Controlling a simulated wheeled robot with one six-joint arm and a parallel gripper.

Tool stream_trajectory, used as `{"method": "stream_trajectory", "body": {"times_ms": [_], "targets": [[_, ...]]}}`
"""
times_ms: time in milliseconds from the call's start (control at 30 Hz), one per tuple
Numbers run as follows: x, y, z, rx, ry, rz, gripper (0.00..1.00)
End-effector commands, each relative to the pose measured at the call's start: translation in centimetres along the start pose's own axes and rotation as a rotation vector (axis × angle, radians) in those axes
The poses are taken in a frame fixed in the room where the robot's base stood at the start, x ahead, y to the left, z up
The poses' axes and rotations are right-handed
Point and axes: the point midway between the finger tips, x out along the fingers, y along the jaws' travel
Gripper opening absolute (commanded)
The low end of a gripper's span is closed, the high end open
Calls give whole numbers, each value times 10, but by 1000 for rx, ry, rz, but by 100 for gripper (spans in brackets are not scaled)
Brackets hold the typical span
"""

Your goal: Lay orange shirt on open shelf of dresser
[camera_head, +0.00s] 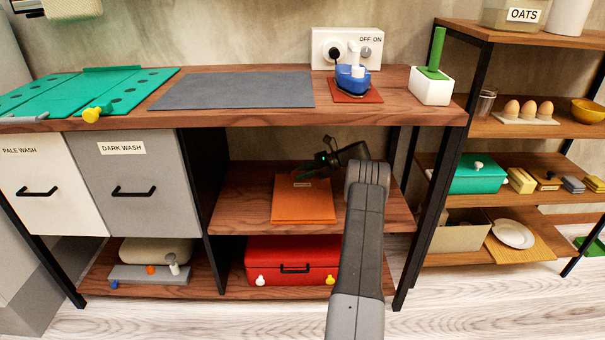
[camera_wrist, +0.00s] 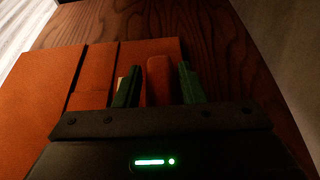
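The orange shirt (camera_head: 304,204) is a flat folded piece lying on the bare wooden middle shelf (camera_head: 243,190) of the dresser. It also shows in the wrist view (camera_wrist: 35,100), with dark fold lines and a raised orange tab. My gripper (camera_head: 304,171) is over the back part of the shirt, reaching in from the right under the dresser top. In the wrist view its two green fingers (camera_wrist: 159,88) stand apart on either side of the tab, with a narrow gap visible at each side. The gripper looks open. The fingertips' exact height above the shirt is hard to tell.
The dresser top (camera_head: 430,112) is close above my arm. A dark upright divider (camera_head: 207,165) bounds the shelf on the left. A red case (camera_head: 290,262) sits on the shelf below. Shelf wood is free left and right of the shirt.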

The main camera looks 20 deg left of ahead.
Motion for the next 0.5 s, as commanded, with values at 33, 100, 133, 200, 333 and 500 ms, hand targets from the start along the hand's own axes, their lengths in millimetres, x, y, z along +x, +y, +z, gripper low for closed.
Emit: {"method": "stream_trajectory", "body": {"times_ms": [33,100,133,200,333,500], "targets": [[0,0,1,0,0,0,47],[0,0,1,0,0,0,49],[0,0,1,0,0,0,49],[0,0,1,0,0,0,49],[-1,0,1,0,0,0,49],[-15,0,5,0,0,-2,49]]}}
